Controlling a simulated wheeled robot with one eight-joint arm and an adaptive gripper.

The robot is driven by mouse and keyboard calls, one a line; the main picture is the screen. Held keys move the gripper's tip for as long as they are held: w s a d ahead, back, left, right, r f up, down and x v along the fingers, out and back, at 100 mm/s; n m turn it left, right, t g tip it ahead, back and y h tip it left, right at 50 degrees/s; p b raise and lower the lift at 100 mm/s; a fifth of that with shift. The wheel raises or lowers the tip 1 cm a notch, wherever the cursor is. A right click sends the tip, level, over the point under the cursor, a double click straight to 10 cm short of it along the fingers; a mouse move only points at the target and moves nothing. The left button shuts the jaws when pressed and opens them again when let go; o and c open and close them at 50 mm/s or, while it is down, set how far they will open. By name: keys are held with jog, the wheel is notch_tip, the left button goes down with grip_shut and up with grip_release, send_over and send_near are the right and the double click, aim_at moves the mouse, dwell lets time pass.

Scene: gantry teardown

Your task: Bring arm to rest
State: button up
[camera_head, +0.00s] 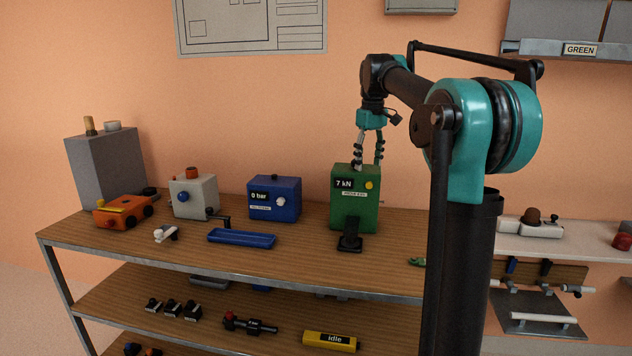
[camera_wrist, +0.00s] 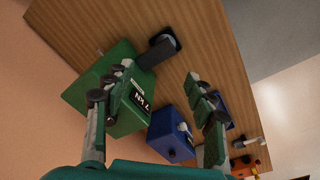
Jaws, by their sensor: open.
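My arm rises from its column at the right in the head view and bends over the wooden bench (camera_head: 300,248). My gripper (camera_head: 369,162) points down, with its fingertips at about the top of the green box (camera_head: 355,212) marked "7 kN". In the wrist view my gripper (camera_wrist: 160,75) has its two fingers spread apart with nothing between them. The green box shows there (camera_wrist: 95,85), partly behind the left finger. I cannot tell whether a finger touches the box.
A blue box (camera_head: 274,204) reading 0 bar, a white box (camera_head: 193,196), an orange device (camera_head: 122,212) and a blue tray (camera_head: 242,238) stand left of the green box. A lower shelf (camera_head: 200,320) holds small parts. A pale side shelf (camera_head: 560,247) lies right of my column.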

jog(key=s+d+f+m+t, duration=0.3)
jog(key=s+f+m, duration=0.3)
jog(key=s+f, duration=2.5)
notch_tip(320, 180, down, 5)
jog(key=shift+s+d+r+m, duration=0.1)
jog(key=shift+s+d+m, duration=0.05)
jog(key=shift+s+m, duration=0.2)
